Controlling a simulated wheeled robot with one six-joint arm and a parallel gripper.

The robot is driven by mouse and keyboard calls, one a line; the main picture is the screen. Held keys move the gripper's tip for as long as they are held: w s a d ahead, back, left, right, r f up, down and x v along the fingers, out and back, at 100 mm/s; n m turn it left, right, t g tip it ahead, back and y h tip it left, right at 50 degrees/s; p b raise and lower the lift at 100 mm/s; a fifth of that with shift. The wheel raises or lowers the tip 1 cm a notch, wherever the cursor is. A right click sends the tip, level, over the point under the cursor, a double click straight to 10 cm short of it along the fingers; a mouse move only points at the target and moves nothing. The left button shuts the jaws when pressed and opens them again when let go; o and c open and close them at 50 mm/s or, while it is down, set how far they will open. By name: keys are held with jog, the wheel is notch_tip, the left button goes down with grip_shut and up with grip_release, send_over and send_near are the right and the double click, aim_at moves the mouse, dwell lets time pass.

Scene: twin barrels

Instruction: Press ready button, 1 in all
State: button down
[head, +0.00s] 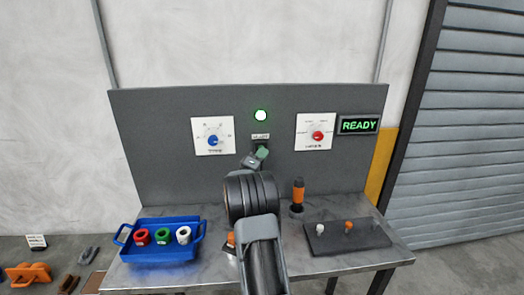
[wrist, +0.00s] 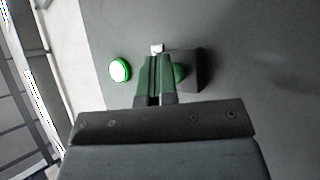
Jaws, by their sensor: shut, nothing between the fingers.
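A green button (wrist: 180,73) on a dark box (wrist: 197,68) shows in the wrist view, fixed to the grey panel and partly covered by my fingers. In the head view the dark box (head: 262,144) sits under a small white label (head: 260,136), mostly hidden by my gripper. My gripper (head: 260,154) has green fingers, shut and empty, in front of the button. In the wrist view the fingertips (wrist: 158,60) overlap the button's edge; I cannot tell whether they touch it. A round green lamp (head: 260,115) is lit above. A sign (head: 360,125) at right glows green with READY.
The panel (head: 165,175) also carries a blue knob (head: 213,141) and a red knob (head: 318,136). On the bench are a blue tray (head: 160,252) with red, green and white rings, an orange-handled tool (head: 298,192) and a dark plate (head: 345,238) with two small pegs.

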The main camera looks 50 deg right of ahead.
jog(key=shift+s+a, duration=0.5)
jog(key=shift+s, duration=0.05)
jog(key=shift+s+a+b, duration=0.65)
jog(key=shift+s+a, duration=0.95)
jog(key=shift+s, duration=0.3)
jog(key=shift+w, duration=0.1)
